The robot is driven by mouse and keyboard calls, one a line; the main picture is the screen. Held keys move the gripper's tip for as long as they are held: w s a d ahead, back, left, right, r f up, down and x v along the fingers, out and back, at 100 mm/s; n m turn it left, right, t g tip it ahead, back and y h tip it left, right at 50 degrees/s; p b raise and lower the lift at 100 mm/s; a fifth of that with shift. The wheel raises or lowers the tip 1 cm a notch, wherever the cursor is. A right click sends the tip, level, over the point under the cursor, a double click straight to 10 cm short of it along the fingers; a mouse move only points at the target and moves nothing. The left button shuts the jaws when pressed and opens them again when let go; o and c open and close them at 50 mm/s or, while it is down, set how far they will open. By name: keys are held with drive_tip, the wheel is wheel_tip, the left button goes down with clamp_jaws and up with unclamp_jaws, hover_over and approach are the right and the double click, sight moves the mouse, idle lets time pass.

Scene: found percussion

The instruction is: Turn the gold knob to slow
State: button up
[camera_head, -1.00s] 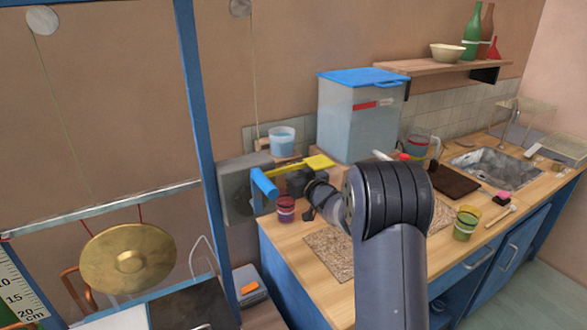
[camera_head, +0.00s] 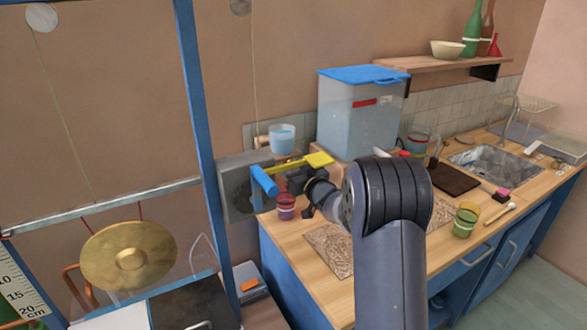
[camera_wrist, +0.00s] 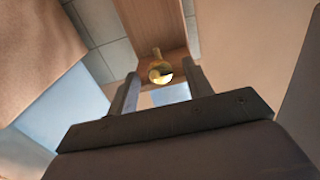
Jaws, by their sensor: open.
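The gold knob (camera_wrist: 160,72) shows in the wrist view, rounded and shiny, with a narrow stem or pointer rising from it. It sits on a brown wooden panel. My gripper (camera_wrist: 161,80) is open, with one finger on each side of the knob and a gap visible on both sides. I cannot tell whether the fingertips reach as far as the knob. In the head view my gripper (camera_head: 296,180) is a dark shape beside a blue cylinder and a yellow bar. The knob cannot be made out there, and no slow mark is readable.
A large clear bin (camera_head: 350,125) stands behind. A gong (camera_head: 110,255) hangs at left from a blue frame (camera_head: 195,100).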

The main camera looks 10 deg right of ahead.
drive_tip(key=b+v, duration=0.2)
drive_tip(key=v, duration=0.8)
drive_tip(key=shift+s, duration=0.4)
drive_tip(key=shift+d, duration=0.1)
drive_tip(key=p+x, duration=0.2)
drive_tip(key=x, duration=0.8)
drive_tip(key=shift+w, duration=0.4)
